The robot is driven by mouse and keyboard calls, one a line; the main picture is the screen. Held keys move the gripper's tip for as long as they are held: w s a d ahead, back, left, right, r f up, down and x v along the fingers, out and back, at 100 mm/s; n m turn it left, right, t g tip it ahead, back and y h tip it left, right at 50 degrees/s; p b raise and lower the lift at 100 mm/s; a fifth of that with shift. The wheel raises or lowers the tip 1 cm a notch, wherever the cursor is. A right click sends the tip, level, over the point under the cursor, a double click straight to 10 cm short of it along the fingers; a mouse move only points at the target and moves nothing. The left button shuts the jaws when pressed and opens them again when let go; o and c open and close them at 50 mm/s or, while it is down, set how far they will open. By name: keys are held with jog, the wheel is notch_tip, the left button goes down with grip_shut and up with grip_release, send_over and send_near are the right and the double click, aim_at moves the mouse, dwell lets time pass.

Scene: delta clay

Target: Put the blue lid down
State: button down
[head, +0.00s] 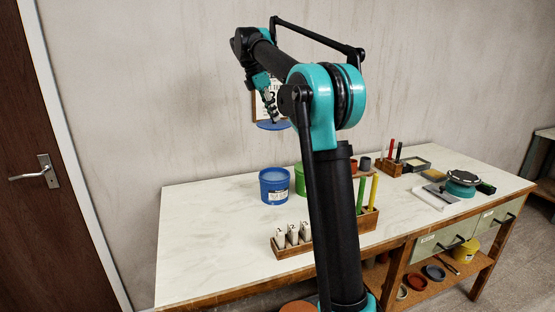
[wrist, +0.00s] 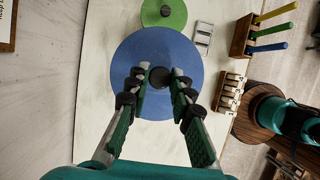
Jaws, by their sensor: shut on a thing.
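My gripper (head: 271,112) is shut on the dark knob of the blue lid (head: 272,126), which hangs roughly level well above the table. In the wrist view, the fingertips (wrist: 158,77) close around the knob at the middle of the round blue lid (wrist: 135,55). The blue tub (head: 274,188) stands on the table below the lid, apart from it. In the wrist view the tub is hidden, and the lid covers much of the table.
The pale table (head: 210,230) has free room left of the blue tub. A green tub (head: 299,175) stands beside it, partly behind my arm. A wooden rack with white pieces (head: 292,241) stands in front. Upright colored sticks (head: 373,192) are to the right.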

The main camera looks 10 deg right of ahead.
jog(key=s+d+f, duration=0.1)
jog(key=s+f, duration=0.9)
jog(key=s, duration=0.6)
notch_tip(320, 180, down, 20)
jog(key=shift+w+d+f, duration=0.1)
jog(key=c, duration=1.3)
grip_release()
jog(key=shift+c, duration=0.2)
jog(key=v, duration=1.2)
jog(key=shift+d, duration=0.1)
